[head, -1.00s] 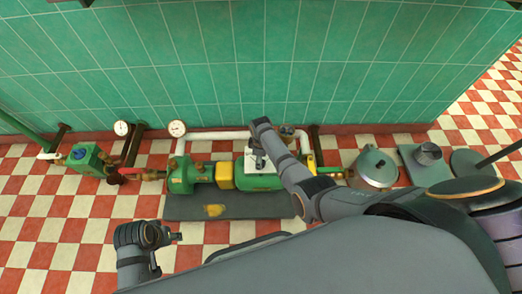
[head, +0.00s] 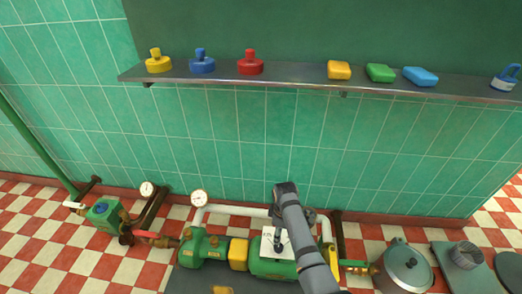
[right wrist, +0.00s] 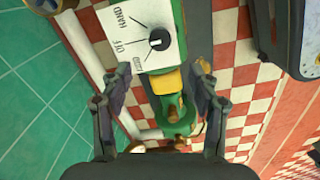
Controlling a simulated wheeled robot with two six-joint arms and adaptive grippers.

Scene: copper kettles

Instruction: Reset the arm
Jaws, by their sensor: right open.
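My right arm comes up from the bottom in the head view, and its right gripper (head: 279,241) points down over the white switch panel (head: 268,251) on the green pump (head: 272,269). In the right wrist view the two fingers of the right gripper (right wrist: 158,88) stand wide apart with nothing between them. The panel (right wrist: 135,26), marked HAND and OFF, lies beyond the fingertips with its black knob (right wrist: 158,40) showing. I cannot tell in the head view whether the gripper touches the panel. My left gripper is out of view.
A shelf (head: 300,79) on the wall holds yellow, blue and red knobbed pieces, coloured blocks and a blue padlock-like item (head: 506,78). Two gauges (head: 199,197), pipes and a green valve box (head: 103,212) stand left. A kettle (head: 405,266) stands right of the pump.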

